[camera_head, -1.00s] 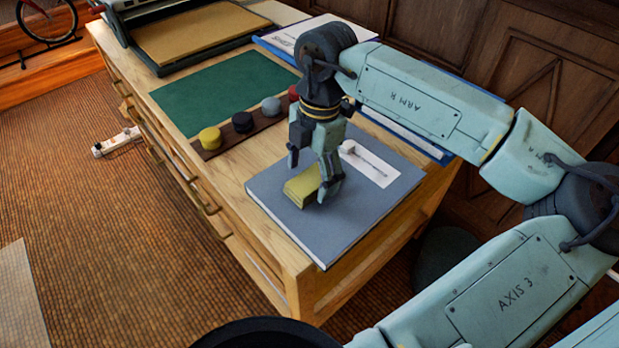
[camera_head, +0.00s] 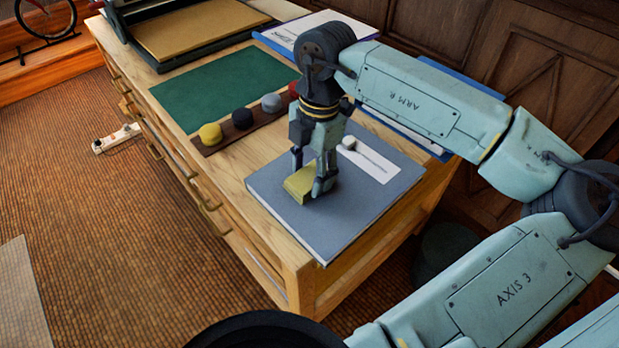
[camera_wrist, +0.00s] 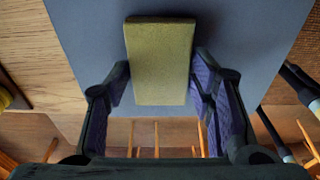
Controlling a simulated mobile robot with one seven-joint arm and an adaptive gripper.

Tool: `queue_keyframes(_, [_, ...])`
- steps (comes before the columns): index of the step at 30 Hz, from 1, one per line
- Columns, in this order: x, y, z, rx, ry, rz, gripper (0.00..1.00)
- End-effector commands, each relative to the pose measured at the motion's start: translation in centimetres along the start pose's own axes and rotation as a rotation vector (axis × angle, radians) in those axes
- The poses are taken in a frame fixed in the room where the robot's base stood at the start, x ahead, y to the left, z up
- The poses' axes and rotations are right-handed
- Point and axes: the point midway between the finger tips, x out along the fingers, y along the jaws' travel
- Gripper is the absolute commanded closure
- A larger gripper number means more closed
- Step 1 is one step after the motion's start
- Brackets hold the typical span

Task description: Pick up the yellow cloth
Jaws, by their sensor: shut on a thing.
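My gripper (camera_head: 309,177) points down and is shut on the cloth, one finger on each side. In the wrist view the cloth (camera_wrist: 160,62) stands between the two purple-padded fingers (camera_wrist: 160,88), its far part reaching past them. I cannot tell whether the cloth is touching the board or just clear of it.
A dark strip with round yellow (camera_head: 210,134), black (camera_head: 242,119), grey (camera_head: 271,103) and red knobs lies to the left. A green mat (camera_head: 222,88) lies beyond it.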

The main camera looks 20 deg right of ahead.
Motion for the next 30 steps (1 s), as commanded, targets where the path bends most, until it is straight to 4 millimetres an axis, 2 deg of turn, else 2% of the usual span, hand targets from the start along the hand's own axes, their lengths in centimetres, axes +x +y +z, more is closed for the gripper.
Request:
queue_keyframes(7, [-0.1,0.0,0.0,0.000,-0.001,0.000,0.74])
queue_keyframes(10, [-0.9,0.0,0.0,0.001,-0.003,0.001,0.74])
queue_keyframes(22, [-8.2,0.1,-0.9,0.001,-0.003,0.000,0.74])
queue_keyframes(25, [-9.3,0.0,-1.1,0.000,-0.001,0.000,0.74])
queue_keyframes(30, [-10.0,0.0,-1.2,0.000,0.000,-0.001,0.74])
